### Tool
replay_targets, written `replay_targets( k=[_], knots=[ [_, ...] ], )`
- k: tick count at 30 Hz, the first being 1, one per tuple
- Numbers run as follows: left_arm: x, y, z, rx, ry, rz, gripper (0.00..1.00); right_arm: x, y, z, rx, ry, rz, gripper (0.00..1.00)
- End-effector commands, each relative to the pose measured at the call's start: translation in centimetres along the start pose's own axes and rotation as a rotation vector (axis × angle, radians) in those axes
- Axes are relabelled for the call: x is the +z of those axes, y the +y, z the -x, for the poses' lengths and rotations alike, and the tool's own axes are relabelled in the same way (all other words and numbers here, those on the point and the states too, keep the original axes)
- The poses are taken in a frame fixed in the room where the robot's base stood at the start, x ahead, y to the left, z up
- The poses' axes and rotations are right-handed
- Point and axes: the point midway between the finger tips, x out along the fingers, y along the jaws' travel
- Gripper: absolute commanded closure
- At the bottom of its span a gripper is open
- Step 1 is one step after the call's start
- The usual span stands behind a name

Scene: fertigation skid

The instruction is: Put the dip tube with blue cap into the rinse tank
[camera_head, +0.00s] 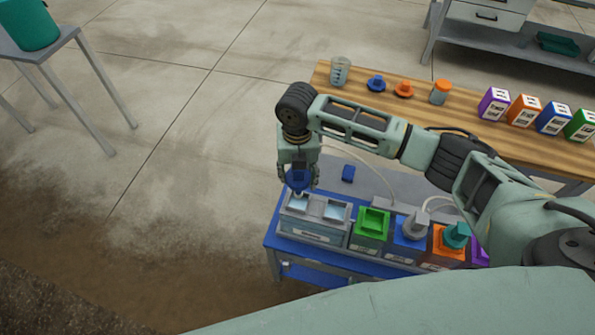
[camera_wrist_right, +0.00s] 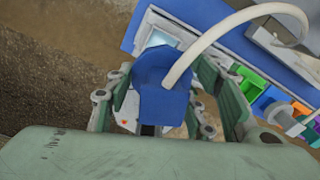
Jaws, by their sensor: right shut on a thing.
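My right gripper (camera_head: 298,174) points down and is shut on the blue cap (camera_head: 298,181) of the dip tube. The cap (camera_wrist_right: 162,80) sits between the fingers in the right wrist view, with a pale hose (camera_wrist_right: 205,42) running from it. The rinse tank (camera_head: 312,235) is a grey box with two openings showing light blue liquid, at the left end of the blue skid. The cap is over its left opening. My left gripper is not in view.
Right of the tank stand a green open container (camera_head: 371,222), a blue one with a grey cap (camera_head: 415,225), and an orange one with a teal cap (camera_head: 456,235). A wooden table (camera_head: 448,115) holds jars and coloured boxes.

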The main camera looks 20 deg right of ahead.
Motion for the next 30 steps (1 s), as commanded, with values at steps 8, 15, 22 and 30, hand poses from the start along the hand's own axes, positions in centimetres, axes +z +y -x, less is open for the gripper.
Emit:
replay_targets(
  k=[8, 15, 22, 30],
  knots=[
    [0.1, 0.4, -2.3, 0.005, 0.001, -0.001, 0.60, 0.0, 0.0, -2.5, 0.000, 0.000, -0.002, 0.79],
    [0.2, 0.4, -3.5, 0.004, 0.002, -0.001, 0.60, 0.0, 0.0, -4.9, 0.000, 0.001, -0.002, 0.79],
    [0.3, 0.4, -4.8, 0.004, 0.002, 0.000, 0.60, 0.0, 0.0, -7.2, 0.000, 0.001, -0.002, 0.79],
    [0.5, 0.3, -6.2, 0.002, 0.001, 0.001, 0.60, 0.0, 0.0, -9.7, -0.001, 0.001, -0.002, 0.79]
  ],
)
